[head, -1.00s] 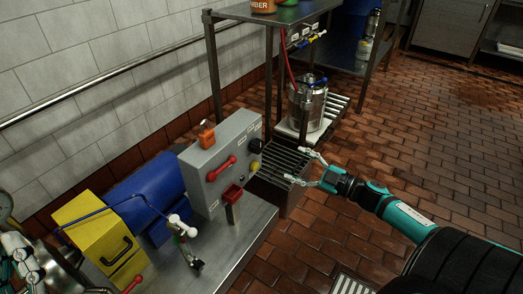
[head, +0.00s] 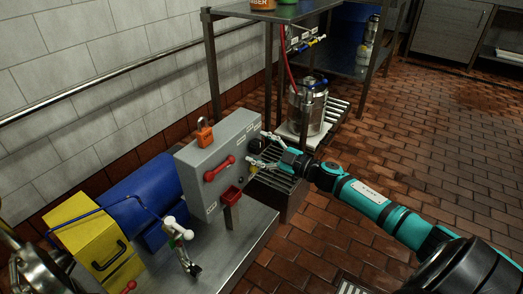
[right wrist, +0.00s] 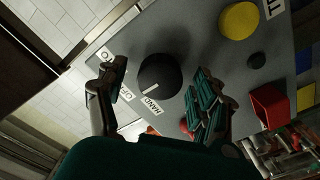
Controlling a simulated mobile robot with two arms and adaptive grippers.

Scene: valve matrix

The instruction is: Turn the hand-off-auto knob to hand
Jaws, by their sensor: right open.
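The grey control box (head: 213,150) stands on the metal bench at centre left. Its black hand-off-auto knob (right wrist: 160,75) shows in the right wrist view, with a white pointer mark toward the lower left, near the OFF and HAND labels. The HAND label (right wrist: 152,104) lies just below the knob, and another label is at its upper left. My right gripper (head: 258,150) is open at the box's right face, its fingers partly hiding the knob. In the right wrist view its fingers lie on either side of the knob; I cannot tell whether they touch it.
A steel canister (head: 307,105) stands behind on a rack.

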